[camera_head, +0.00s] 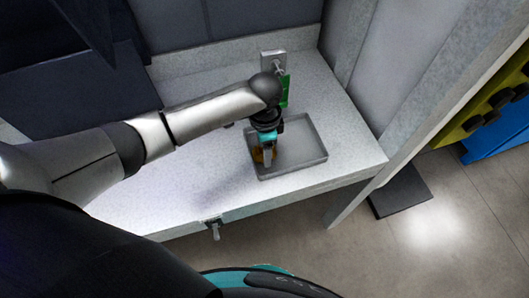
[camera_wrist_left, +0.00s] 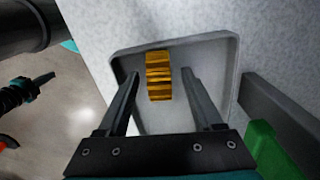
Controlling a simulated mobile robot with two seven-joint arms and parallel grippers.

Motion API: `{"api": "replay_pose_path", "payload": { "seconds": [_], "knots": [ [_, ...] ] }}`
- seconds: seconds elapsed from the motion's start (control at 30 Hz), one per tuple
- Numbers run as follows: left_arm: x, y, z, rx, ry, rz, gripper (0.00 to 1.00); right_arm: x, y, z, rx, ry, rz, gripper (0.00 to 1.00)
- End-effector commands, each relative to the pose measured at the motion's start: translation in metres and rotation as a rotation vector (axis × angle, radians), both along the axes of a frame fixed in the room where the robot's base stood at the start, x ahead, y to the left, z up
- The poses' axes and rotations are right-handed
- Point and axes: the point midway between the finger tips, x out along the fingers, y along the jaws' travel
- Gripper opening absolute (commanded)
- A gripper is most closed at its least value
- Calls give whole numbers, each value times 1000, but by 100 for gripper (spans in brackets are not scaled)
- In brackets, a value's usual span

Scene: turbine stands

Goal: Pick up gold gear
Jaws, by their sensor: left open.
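The gold gear (camera_wrist_left: 159,76) stands in the grey tray, between and just beyond my open left fingertips in the left wrist view. My left gripper (camera_wrist_left: 161,75) is open and points down over the tray. In the head view the left gripper (camera_head: 266,158) is at the left part of the tray. The grey tray (camera_head: 318,135) lies on the light speckled table.
A grey bracket with a green part (camera_head: 285,92) stands behind the tray. A small clamp (camera_head: 214,229) sits on the table's front edge. The table surface (camera_head: 180,190) left of the tray is clear. A frame post rises at the right.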

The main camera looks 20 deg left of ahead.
Motion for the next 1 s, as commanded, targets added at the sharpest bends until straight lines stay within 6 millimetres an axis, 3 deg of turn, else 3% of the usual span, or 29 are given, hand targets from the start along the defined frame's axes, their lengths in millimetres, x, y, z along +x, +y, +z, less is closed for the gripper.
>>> {"api": "replay_pose_path", "payload": {
  "seconds": [0.1,0.37,1.0],
  "knots": [
    [-1,0,-14,1,2,-1,68,0,0,-3,0,0,-1,0],
    [-1,0,-15,1,0,-1,68,-2,0,-3,-1,3,-1,0],
    [-1,1,-15,1,0,-1,0,-5,0,-3,-1,9,-2,0]
  ]
}}
